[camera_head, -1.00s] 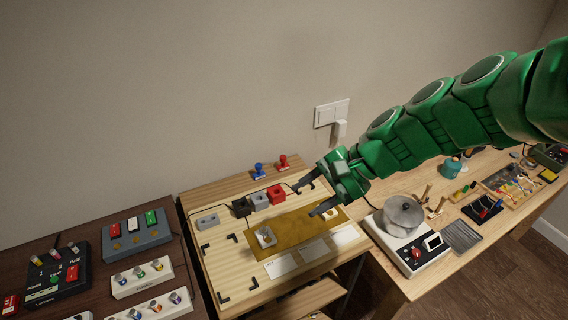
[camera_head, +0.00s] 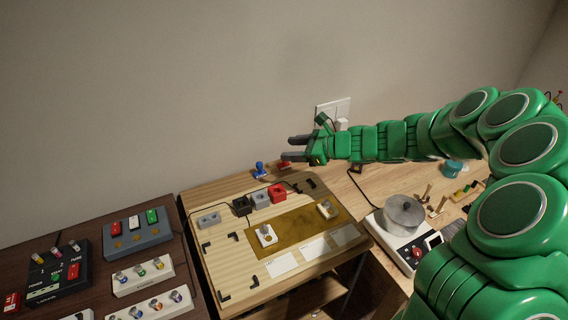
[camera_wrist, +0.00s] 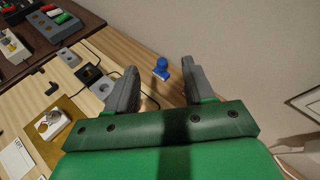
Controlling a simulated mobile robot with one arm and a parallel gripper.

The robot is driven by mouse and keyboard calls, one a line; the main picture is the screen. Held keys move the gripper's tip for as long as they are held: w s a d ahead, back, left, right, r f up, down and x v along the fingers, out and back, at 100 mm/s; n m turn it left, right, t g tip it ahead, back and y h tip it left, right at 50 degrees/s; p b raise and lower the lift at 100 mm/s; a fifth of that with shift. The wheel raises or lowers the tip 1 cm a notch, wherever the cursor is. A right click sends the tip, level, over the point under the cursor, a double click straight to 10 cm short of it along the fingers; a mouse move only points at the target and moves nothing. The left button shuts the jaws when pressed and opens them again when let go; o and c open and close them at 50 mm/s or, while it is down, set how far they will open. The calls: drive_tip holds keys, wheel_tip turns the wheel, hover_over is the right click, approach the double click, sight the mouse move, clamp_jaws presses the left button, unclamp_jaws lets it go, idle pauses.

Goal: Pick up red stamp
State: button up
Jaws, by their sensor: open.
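The red stamp (camera_head: 285,166) stands at the back edge of the wooden board, just right of the blue stamp (camera_head: 259,170). My gripper (camera_head: 287,148) is open and empty, its fingers pointing left, and in the head view it appears just above the red stamp, partly covering it. In the wrist view the blue stamp (camera_wrist: 161,68) shows beyond and between the open fingertips (camera_wrist: 158,72).
The wooden board (camera_head: 205,270) carries a red block (camera_head: 277,193), grey and black blocks, and a brass plate (camera_head: 290,229). A pot on a scale (camera_head: 403,214) stands to the right.

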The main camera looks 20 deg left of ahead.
drive_tip(key=w+f+m, duration=0.1)
drive_tip(key=w+f, duration=0.1)
drive_tip(key=w+f+m+t, duration=0.1)
drive_tip(key=w+f+m, duration=0.1)
drive_tip(key=f, duration=0.1)
drive_tip(key=w+d+f+m+t, duration=0.1)
drive_tip(key=w+f+m, duration=0.1)
drive_tip(key=f, duration=0.1)
drive_tip(key=shift+w+f+h, duration=0.25)
drive_tip(key=shift+w+h, duration=0.05)
drive_tip(key=shift+w, duration=0.05)
drive_tip(key=shift+x, duration=3.9)
drive_tip(key=shift+r, duration=0.2)
clamp_jaws()
